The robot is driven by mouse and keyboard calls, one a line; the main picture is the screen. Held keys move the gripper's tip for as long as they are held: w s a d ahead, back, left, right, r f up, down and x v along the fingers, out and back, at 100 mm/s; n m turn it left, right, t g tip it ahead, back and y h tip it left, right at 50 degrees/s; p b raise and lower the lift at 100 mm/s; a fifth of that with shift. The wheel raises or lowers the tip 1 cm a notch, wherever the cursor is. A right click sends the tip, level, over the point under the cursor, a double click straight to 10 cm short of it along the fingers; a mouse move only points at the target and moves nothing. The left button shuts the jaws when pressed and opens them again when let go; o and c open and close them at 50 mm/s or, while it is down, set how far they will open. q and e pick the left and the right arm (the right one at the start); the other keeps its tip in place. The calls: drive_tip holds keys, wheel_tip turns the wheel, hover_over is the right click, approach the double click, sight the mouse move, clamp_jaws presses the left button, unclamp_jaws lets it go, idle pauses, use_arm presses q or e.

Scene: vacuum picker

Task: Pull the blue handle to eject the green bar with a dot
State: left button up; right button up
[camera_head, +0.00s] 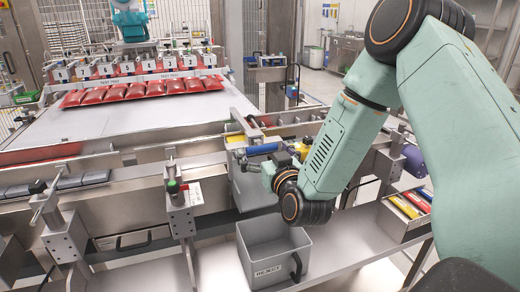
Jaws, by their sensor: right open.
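My right arm reaches in from the right, and its gripper (258,162) is open at the conveyor's side, by the blue handle (262,149). The blue handle is a short horizontal cylinder just above and behind the fingers. The fingers are small and partly merge with the machine parts, so I cannot tell whether they touch it. I cannot make out a green bar with a dot. My left gripper is not in view.
A grey bin labelled REJECT (258,272) stands open below the gripper. A tray (402,222) with yellow, red and blue packs sits at the right. Red packs (150,88) hang under the suction picker at the back. Metal rails and clamps (178,205) line the conveyor.

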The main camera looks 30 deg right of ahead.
drive_tip(key=shift+x, duration=0.8)
drive_tip(key=shift+d, duration=0.1)
drive_tip(key=shift+c, duration=1.2)
drive_tip(key=shift+s, duration=0.1)
drive_tip(key=c, duration=1.1)
